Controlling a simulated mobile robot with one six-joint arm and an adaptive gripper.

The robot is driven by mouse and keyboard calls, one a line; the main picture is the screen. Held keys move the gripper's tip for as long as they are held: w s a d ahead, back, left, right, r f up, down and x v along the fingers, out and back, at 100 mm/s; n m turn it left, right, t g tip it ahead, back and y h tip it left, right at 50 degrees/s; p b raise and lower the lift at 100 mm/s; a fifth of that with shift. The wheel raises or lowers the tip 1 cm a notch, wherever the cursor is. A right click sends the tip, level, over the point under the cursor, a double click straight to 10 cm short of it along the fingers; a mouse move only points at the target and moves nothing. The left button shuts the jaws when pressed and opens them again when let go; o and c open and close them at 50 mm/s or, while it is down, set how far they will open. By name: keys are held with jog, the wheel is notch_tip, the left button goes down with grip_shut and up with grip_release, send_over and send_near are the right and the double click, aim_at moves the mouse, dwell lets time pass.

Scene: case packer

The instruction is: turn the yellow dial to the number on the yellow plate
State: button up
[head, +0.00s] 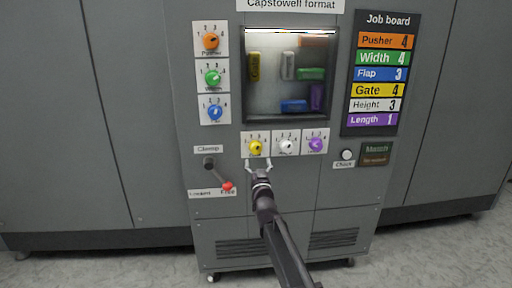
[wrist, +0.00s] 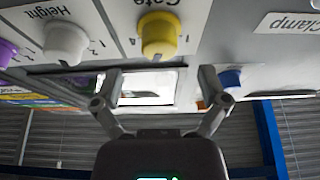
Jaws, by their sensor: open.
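The yellow dial (head: 256,148) is on the machine's front panel, first from the left in the row under the window. In the wrist view the yellow dial (wrist: 158,36), labelled Gate, shows close up and upside down. Its exact setting is too small to read. The yellow plate (head: 378,90) on the job board reads Gate 4. My gripper (head: 258,163) is open and empty, just below the yellow dial in the head view. In the wrist view its two fingers (wrist: 158,78) are spread near the dial, not closed on it.
The white dial (head: 286,145) and purple dial (head: 316,144) sit right of the yellow one. Orange (head: 211,42), green (head: 212,77) and blue (head: 215,112) dials are at upper left. The clamp lever (head: 226,185) with a red knob is at lower left. The check button (head: 347,155) is at right.

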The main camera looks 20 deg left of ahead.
aim_at(256, 152)
jog(key=shift+p+x, duration=0.95)
jog(key=shift+x, duration=2.15)
jog(key=c, duration=1.2)
